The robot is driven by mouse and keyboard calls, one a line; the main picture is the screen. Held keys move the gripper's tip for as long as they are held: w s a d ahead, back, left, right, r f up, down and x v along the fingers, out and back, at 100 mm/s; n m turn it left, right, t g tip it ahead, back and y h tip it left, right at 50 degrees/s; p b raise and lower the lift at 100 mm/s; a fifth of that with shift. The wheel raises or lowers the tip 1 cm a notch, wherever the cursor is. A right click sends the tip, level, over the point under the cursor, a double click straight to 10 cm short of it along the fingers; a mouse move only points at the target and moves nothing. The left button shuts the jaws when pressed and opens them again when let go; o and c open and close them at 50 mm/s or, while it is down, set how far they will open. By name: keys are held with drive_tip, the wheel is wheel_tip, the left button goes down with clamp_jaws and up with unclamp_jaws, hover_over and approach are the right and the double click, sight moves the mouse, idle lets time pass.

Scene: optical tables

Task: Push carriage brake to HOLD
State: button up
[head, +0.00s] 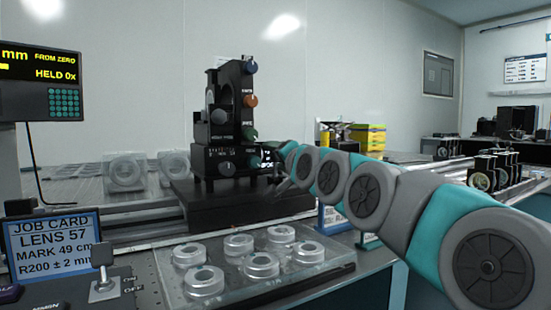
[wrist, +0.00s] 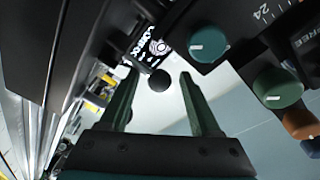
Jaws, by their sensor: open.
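The black carriage (head: 234,160) stands on the rail on a wide black base, with blue, orange, green and grey knobs on it. My gripper (head: 276,166) is at the carriage's right side in the head view, partly hard to make out against it. In the wrist view my gripper (wrist: 158,76) is open, its two green fingers apart. A round black knob (wrist: 158,80) shows between the fingertips, beside a small white-marked label (wrist: 148,48). I cannot tell whether the fingers touch it. The label is too small and turned to read surely, so the brake's setting cannot be told.
Green (wrist: 277,87) and teal (wrist: 208,45) knobs sit close right of my fingers in the wrist view. A glass tray (head: 270,285) with several lens rings lies in front of the carriage. The job card (head: 53,243) and a toggle switch (head: 103,285) stand at left.

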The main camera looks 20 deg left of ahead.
drive_tip(key=shift+w+a+f, duration=0.1)
drive_tip(key=shift+w+a, duration=0.2)
drive_tip(key=shift+w, duration=0.05)
drive_tip(key=shift+c, duration=0.4)
clamp_jaws()
